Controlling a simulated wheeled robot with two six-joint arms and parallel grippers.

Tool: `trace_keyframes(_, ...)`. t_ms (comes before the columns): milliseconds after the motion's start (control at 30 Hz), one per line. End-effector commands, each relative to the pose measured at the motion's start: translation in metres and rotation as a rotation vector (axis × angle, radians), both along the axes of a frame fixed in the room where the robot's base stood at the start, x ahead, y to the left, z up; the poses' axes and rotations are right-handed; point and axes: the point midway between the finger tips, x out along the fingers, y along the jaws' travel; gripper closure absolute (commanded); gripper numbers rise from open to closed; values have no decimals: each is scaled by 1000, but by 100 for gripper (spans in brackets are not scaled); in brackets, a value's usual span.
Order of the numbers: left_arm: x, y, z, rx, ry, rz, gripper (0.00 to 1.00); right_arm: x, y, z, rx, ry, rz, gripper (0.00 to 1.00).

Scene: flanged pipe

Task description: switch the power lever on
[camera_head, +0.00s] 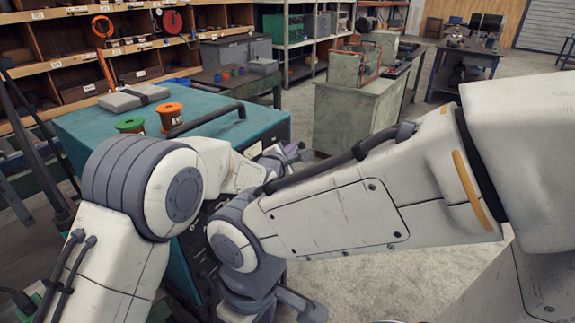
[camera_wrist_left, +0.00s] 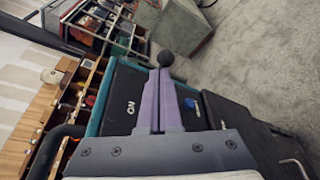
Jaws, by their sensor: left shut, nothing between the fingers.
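In the head view my left gripper (camera_head: 294,153) is beside the teal cabinet (camera_head: 75,125), and the lever cannot be made out. My right gripper (camera_head: 272,302) is low in front, its fingers unclear.
A blue button (camera_wrist_left: 189,103) is on the panel, right of my fingers. A grey-green cabinet (camera_head: 350,115) stands beyond open floor.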

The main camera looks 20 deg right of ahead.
Motion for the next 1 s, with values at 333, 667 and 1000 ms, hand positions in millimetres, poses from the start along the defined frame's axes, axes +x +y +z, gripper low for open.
trace_keyframes(333, 1, 1, 5, -2, -3, 0, 100, 0, 0, -4, 0, 0, 0, 0)
trace_keyframes(667, 2, 1, 6, -1, -2, 0, 100, 0, 0, -6, 0, 0, 0, 0)
trace_keyframes(1000, 2, 2, 7, -1, -1, 1, 100, 0, 0, -6, 0, 0, 0, 0)
